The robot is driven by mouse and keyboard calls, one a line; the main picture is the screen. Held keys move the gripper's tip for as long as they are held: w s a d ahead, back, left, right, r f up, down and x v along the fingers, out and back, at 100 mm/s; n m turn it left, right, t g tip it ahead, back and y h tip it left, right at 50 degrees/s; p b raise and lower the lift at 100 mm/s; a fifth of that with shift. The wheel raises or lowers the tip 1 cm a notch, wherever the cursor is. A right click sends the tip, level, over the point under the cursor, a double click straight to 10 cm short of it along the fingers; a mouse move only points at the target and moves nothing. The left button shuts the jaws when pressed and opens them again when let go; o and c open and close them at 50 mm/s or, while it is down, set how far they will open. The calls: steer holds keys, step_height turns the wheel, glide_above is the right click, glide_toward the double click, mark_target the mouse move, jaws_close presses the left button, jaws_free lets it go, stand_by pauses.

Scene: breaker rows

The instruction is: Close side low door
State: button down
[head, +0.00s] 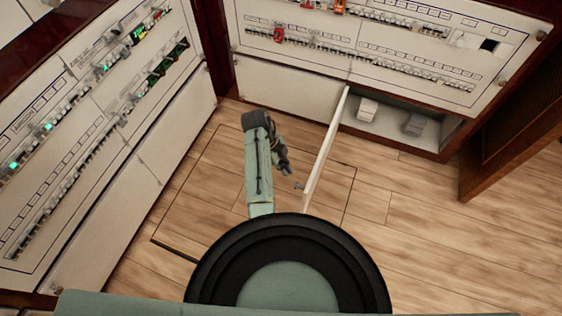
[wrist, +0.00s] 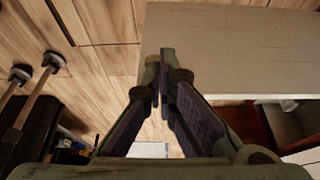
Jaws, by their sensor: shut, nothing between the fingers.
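The low door (head: 325,150) stands swung out from the low cabinet, seen nearly edge-on in the head view, hinged at its far end. In the wrist view its pale broad face (wrist: 235,50) fills the upper right. My gripper (head: 286,170) is just left of the door near its free end, low over the floor. In the wrist view my gripper (wrist: 160,98) has its fingers together and empty, close to the door. I cannot tell whether they touch it. The open compartment (head: 440,135) is to the right of the door.
Inside the compartment are a white object (head: 367,109) and a grey object (head: 415,123). Breaker panels (head: 400,45) rise above it, with another breaker panel (head: 95,100) at left. A brown wooden door (head: 515,130) stands at right. The wooden floor (head: 430,225) is clear there.

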mark_target(297, 183)
steer(key=shift+s+d+f+p, duration=0.3)
steer(key=shift+d+f, duration=0.2)
steer(key=shift+d, duration=0.3)
steer(key=shift+s+d+f+p, duration=0.3)
steer(key=shift+d+f, duration=0.15)
steer(key=shift+d, duration=0.35)
steer(key=shift+s+d+f+p, duration=0.3)
steer(key=shift+d+f, duration=0.2)
steer(key=shift+d, duration=0.3)
steer(key=shift+d, duration=0.1)
